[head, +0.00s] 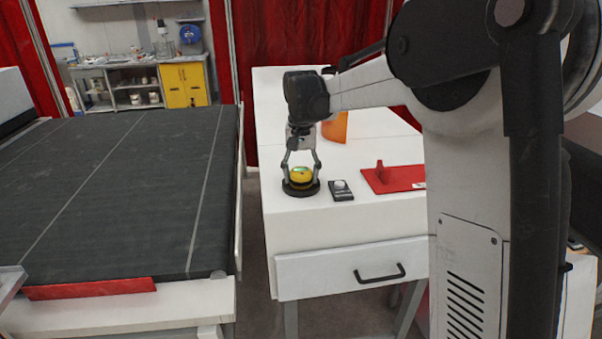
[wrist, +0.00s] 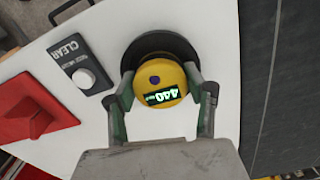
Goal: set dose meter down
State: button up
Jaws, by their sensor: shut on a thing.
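The dose meter (head: 301,175) is a round yellow device at the near left corner of the white table. In the wrist view the dose meter (wrist: 158,84) shows a lit green display and a dark button on its top. My gripper (head: 301,170) reaches down from above and is shut on the meter, with one finger on each side. A round black base (head: 301,189) lies directly under the meter; it also shows in the wrist view (wrist: 160,45). I cannot tell whether the meter rests fully on it.
A small black device with a white knob (head: 341,190), marked CLEAR, lies just right of the base. A red plate with a handle (head: 393,179) and an orange curved piece (head: 336,128) are on the white table (head: 300,235). A dark conveyor bed (head: 120,190) stands left.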

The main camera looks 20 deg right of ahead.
aim_at(301, 171)
jog(key=shift+f, duration=0.1)
jog(key=o, duration=1.3)
notch_tip(301, 171, up, 12)
jog(key=b, duration=0.2)
jog(key=s+t, duration=0.2)
jog(key=s, duration=0.7)
jog(key=s+f+n+t, duration=0.1)
jog(key=s+f, duration=0.3)
jog(key=s, duration=0.4)
jog(key=s+f+n+t, duration=0.1)
jog(key=s+f, duration=0.3)
jog(key=s, duration=0.4)
jog(key=s+f+n+t, duration=0.1)
jog(key=s+f+t, duration=0.2)
jog(key=s+f, duration=0.2)
jog(key=shift+s, duration=1.65)
